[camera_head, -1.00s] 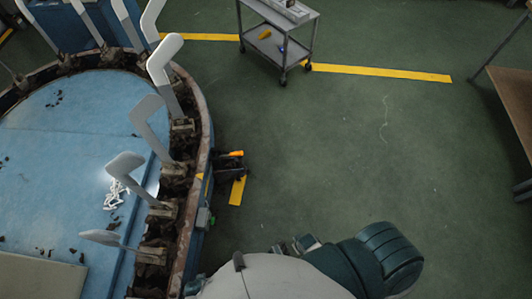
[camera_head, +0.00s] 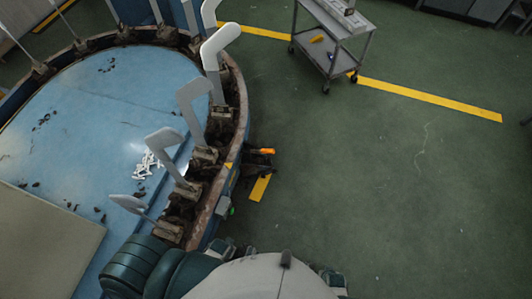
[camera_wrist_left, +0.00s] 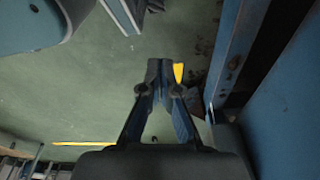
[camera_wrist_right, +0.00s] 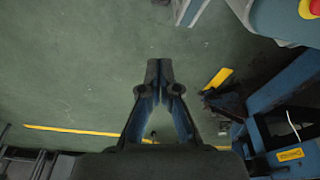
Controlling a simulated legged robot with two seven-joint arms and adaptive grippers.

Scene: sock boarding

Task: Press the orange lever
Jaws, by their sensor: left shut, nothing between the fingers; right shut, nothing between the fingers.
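The orange lever (camera_head: 267,151) sticks out from a dark bracket on the outer side of the round blue machine (camera_head: 90,140), near the middle of the head view. The lever itself cannot be made out in the wrist views. My left gripper (camera_wrist_left: 160,68) is shut and empty, pointing over the green floor beside the machine's blue side. My right gripper (camera_wrist_right: 160,68) is shut and empty over bare floor, with a dark bracket on the machine to its right. Neither gripper shows in the head view, where my body fills the bottom.
Several upright grey sock boards (camera_head: 192,95) line the machine's rim. A grey cart (camera_head: 330,45) stands at the back on the floor. Yellow floor tape (camera_head: 430,97) runs behind. The green floor (camera_head: 400,190) to the right is clear. A red button (camera_wrist_right: 313,8) shows in the right wrist view.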

